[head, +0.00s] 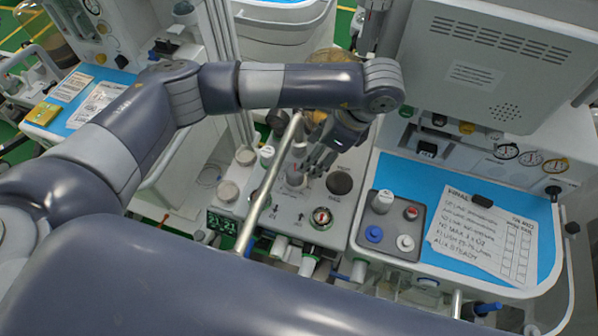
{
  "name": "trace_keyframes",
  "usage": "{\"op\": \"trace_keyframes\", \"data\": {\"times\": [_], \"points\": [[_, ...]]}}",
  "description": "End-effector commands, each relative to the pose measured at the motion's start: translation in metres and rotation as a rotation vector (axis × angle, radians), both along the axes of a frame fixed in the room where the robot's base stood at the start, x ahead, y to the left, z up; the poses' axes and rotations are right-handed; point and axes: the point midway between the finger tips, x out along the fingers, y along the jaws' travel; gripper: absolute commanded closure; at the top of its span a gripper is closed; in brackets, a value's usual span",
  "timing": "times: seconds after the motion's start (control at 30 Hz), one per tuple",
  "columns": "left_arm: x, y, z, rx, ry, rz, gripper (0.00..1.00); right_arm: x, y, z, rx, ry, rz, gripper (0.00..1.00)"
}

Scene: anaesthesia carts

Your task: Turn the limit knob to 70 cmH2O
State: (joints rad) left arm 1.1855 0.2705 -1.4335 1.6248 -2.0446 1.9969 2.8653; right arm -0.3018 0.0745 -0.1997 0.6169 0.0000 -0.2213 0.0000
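A grey machine panel (290,212) lies below the middle of the head view, with several knobs and ports on it. A pale grey knob (295,175) stands near its middle, which may be the limit knob; its scale is too small to read. My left gripper (318,162) reaches down from the upper right, with its dark fingers close beside this knob. Whether they touch it, or how far apart they are, I cannot tell. A black round knob (339,182) is just right of the fingers. My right gripper is not in view.
A slanted metal tube (268,185) crosses in front of the panel. A green-lit display (222,223) sits at the panel's left. To the right, a blue-topped shelf (400,172) holds a grey block of caps (388,238) and a written sheet (485,236). Gauges (531,158) line its back.

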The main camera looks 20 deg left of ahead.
Motion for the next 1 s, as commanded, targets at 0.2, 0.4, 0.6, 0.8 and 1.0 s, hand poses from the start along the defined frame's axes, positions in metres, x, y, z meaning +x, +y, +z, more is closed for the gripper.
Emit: {"op": "trace_keyframes", "data": {"times": [0.2, 0.4, 0.6, 0.8, 1.0], "points": [[-0.001, 0.015, -0.029, 0.003, 0.004, 0.004, 0.42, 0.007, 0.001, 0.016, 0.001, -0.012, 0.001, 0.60], [-0.001, 0.029, -0.064, 0.002, 0.003, 0.002, 0.42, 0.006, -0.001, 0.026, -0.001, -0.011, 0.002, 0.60], [0.000, 0.037, -0.087, 0.001, 0.002, 0.001, 0.42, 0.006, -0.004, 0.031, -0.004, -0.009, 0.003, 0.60], [0.000, 0.040, -0.094, 0.000, 0.000, -0.001, 0.42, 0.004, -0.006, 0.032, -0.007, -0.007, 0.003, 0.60], [0.000, 0.040, -0.094, 0.000, 0.000, 0.000, 0.47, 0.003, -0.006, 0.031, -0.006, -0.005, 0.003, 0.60]]}}
